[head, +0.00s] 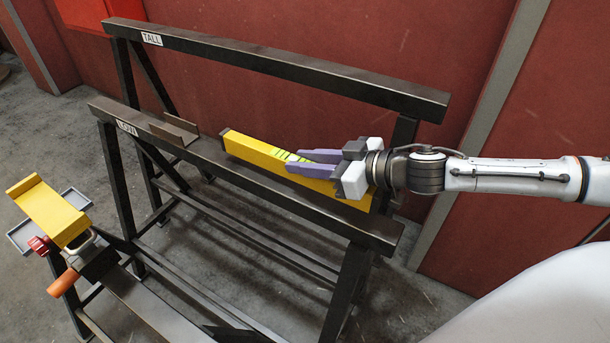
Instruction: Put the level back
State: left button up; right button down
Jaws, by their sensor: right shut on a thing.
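The yellow level (255,150) is a long bar with a green-marked vial window, at or just above the low dark rail (210,150) labelled LOW. My right gripper (300,162), with purple fingers, comes in from the right and is shut on the level near its vial. The gripper and wrist cover part of the level's right half. I cannot tell whether the level touches the rail. My left gripper is not in view.
The tall rail (270,62) labelled TALL stands behind. A small angle piece (175,130) sits on the low rail. At lower left, another yellow piece (50,208) lies over a grey tray (22,235), near red and orange handles. A red wall is behind.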

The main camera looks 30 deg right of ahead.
jog(key=shift+f, duration=0.95)
jog(key=shift+f+b, duration=0.2)
jog(key=shift+b, duration=0.1)
jog(key=shift+f, duration=0.1)
jog(key=c, duration=1.5)
grip_release()
